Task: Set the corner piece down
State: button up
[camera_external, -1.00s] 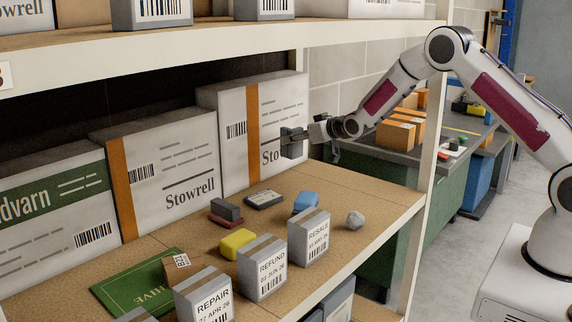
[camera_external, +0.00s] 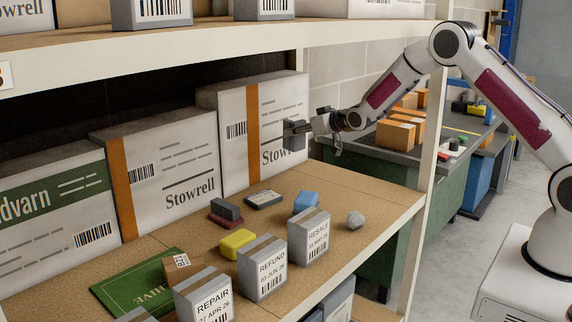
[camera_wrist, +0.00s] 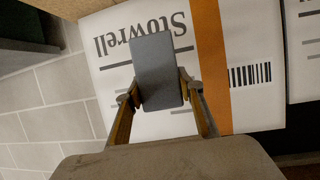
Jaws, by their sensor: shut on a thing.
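My gripper (camera_external: 304,130) is shut on a dark grey piece, which I take to be the corner piece (camera_external: 292,140). It is held above the shelf board (camera_external: 365,189), in front of the tall Stowrell carton (camera_external: 262,170) at the back. In the wrist view, the piece (camera_wrist: 157,68) shows as a plain grey slab between the two fingertips (camera_wrist: 160,90). Its full shape cannot be told from there. The piece is clear of the board.
On the shelf lie a black flat item (camera_external: 264,199), a dark block (camera_external: 226,209), a blue block (camera_external: 306,202), a yellow block (camera_external: 237,243) and a grey lump (camera_external: 355,219). REFUND (camera_external: 263,270) and RESALE (camera_external: 309,238) boxes line the front. An upper shelf (camera_external: 215,50) hangs overhead.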

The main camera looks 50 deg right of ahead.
jog(key=s+a, duration=0.1)
jog(key=s, duration=0.9)
jog(key=s+a+f+n+y, duration=0.1)
jog(key=s+a, duration=0.1)
jog(key=s, duration=0.8)
jog(key=shift+f, duration=0.3)
jog(key=shift+f, duration=2.95)
jog(key=shift+f, duration=2.05)
jog(key=shift+f, duration=0.15)
jog(key=o, duration=0.7)
